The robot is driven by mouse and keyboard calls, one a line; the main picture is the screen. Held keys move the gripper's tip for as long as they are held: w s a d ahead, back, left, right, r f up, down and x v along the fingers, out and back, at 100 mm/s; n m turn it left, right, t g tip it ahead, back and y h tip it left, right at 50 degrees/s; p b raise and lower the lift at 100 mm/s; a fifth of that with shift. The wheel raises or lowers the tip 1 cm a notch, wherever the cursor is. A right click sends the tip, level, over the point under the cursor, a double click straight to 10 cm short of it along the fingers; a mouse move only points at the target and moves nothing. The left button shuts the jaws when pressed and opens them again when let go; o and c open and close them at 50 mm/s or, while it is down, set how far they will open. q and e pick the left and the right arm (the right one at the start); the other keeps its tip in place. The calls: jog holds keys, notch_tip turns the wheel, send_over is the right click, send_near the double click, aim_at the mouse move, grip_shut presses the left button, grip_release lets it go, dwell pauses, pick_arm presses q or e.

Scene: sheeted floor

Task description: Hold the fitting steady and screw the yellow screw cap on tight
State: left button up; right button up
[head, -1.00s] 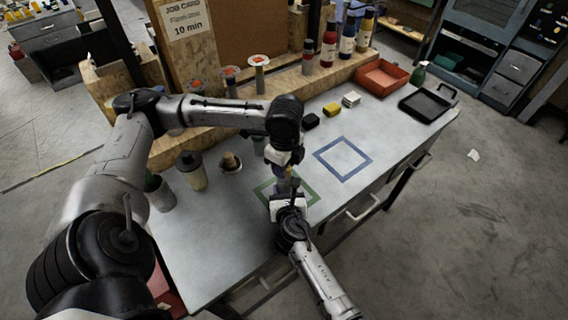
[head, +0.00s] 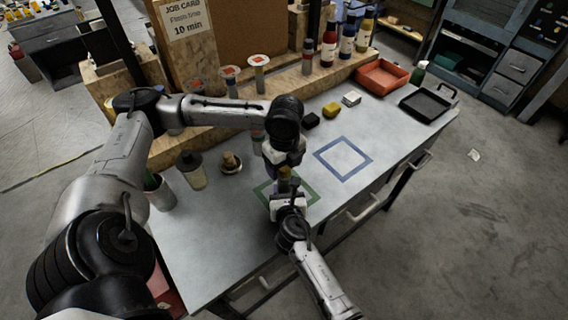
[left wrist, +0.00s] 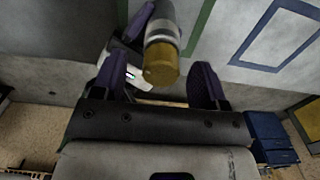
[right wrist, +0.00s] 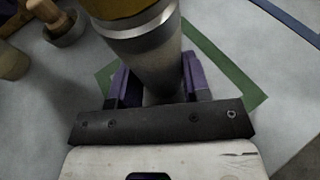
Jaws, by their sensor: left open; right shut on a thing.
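The fitting is a grey cylinder (right wrist: 150,62) with a bright metal collar. It stands upright over the green square outline in the right wrist view. My right gripper (right wrist: 155,85) is shut on its lower body. The yellow screw cap (left wrist: 161,66) sits on the fitting's end, above the collar; its underside and thread are hidden, so I cannot tell how tight it is. My left gripper (left wrist: 172,50) is open, with its purple fingers on either side of the cap and apparent gaps. In the head view the cap (head: 285,173) shows small just below the left hand.
A blue square outline (head: 343,159) lies on the clear right part of the bench. A wooden-handled tool (head: 231,163) and a cup (head: 191,170) stand to the left.

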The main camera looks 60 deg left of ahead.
pick_arm(q)
jog(key=shift+c, duration=0.8)
jog(key=n, duration=1.2)
jog(key=shift+a+n, duration=0.1)
jog(key=shift+n, duration=0.3)
pick_arm(e)
jog(key=shift+s+a, duration=0.15)
pick_arm(q)
jog(key=shift+n, duration=0.7)
jog(key=n, duration=0.5)
